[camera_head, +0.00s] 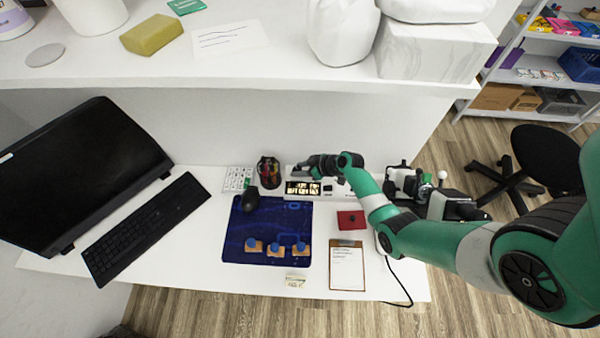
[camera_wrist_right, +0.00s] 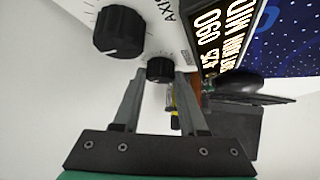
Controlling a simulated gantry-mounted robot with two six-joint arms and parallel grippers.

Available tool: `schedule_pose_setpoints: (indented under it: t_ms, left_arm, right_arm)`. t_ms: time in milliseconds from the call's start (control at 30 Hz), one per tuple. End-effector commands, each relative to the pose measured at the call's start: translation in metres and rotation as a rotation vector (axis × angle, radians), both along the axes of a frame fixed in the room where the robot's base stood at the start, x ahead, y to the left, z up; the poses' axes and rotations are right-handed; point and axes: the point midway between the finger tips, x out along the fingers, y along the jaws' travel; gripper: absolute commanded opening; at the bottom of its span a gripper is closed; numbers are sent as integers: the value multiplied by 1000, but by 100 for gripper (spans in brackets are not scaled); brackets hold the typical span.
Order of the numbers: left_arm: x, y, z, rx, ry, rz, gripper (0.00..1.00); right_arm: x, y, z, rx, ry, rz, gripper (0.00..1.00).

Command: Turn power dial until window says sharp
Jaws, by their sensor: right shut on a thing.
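A white device (camera_head: 349,187) stands at the back of the desk, with a lit window (camera_head: 303,188) on it. In the right wrist view the window (camera_wrist_right: 222,38) shows bright sideways text, including "090"; I cannot read the word "sharp" there. My right gripper (camera_head: 301,171) is at the device's left part. In the right wrist view its fingers (camera_wrist_right: 160,75) are shut on a small black dial (camera_wrist_right: 160,68). The small label beside this dial is unreadable. A larger black dial (camera_wrist_right: 119,32) sits to its left, near lettering "AXI". My left gripper is not in view.
A dark blue mat (camera_head: 235,238) with several blue-topped blocks lies in front of the device. A shelf edge (camera_head: 250,84) overhangs behind.

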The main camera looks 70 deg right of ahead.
Motion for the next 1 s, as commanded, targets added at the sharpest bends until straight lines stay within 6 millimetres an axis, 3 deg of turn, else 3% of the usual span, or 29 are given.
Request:
schedule_pose_setpoints:
  t_ms: [33,167,600,633,667,1000]
  left_arm:
    - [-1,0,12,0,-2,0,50]
    - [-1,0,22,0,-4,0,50]
    - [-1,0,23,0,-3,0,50]
    - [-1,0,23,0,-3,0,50]
    - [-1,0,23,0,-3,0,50]
    - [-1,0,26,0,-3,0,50]
  right_arm:
    - [-3,-2,3,5,12,40,0]
    - [-3,-2,1,3,13,120,0]
    - [-3,-2,-2,-4,10,158,0]
    - [-3,-2,-2,-4,10,158,47]
    - [-3,-2,-2,-4,10,158,53]
    - [-4,-2,1,-2,9,158,55]
